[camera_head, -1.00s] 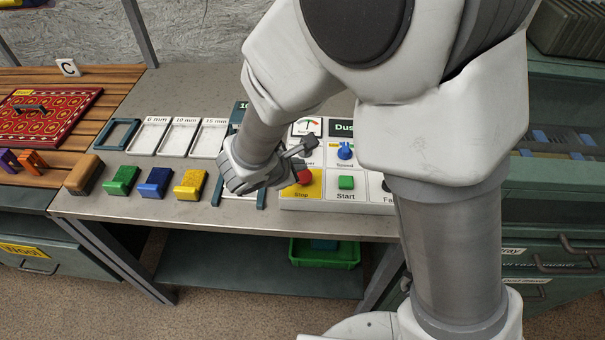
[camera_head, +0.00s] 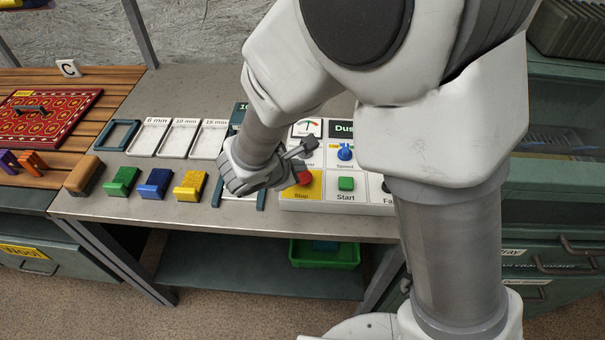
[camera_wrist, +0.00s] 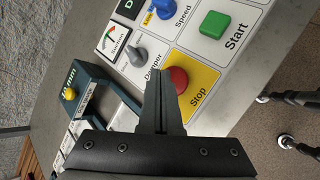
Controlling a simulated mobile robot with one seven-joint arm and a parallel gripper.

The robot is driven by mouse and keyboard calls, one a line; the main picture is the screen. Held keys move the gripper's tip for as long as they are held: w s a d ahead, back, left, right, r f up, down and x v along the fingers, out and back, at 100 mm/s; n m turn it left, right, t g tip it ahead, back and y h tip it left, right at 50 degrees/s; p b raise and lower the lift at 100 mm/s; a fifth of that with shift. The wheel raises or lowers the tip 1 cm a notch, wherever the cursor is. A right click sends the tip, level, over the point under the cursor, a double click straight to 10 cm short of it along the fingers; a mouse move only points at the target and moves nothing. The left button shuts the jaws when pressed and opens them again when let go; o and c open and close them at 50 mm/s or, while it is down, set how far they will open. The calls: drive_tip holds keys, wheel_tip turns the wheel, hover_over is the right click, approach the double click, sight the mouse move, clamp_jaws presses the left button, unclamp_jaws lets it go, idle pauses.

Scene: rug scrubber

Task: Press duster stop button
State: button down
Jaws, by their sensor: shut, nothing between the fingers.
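The red stop button (camera_head: 304,177) sits on a yellow square labelled "Stop" on the white duster control panel (camera_head: 322,205). In the wrist view the red button (camera_wrist: 177,79) is just beyond and right of my fingertips. My gripper (camera_wrist: 162,75) is shut and empty, with its fingertips beside the button's left edge in that view. I cannot tell whether they touch it. In the head view my gripper (camera_head: 293,170) reaches the button from the left, and the hand partly hides the panel's left side.
The green start button (camera_head: 346,183) and blue speed knob (camera_head: 345,152) are right of the stop button. The grey damper knob (camera_wrist: 137,54) is close to my fingers.

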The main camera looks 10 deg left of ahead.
drive_tip(key=shift+f, duration=0.2)
idle(0.6)
drive_tip(key=shift+f+b, duration=0.3)
drive_tip(key=shift+b, duration=0.4)
drive_tip(key=shift+f+b, duration=0.45)
drive_tip(key=shift+b, duration=0.15)
idle(0.3)
drive_tip(key=shift+r, duration=0.1)
idle(0.3)
drive_tip(key=shift+r+p, duration=0.6)
drive_tip(key=shift+r, duration=0.2)
drive_tip(key=shift+r+p, duration=1.8)
drive_tip(key=shift+r, duration=0.8)
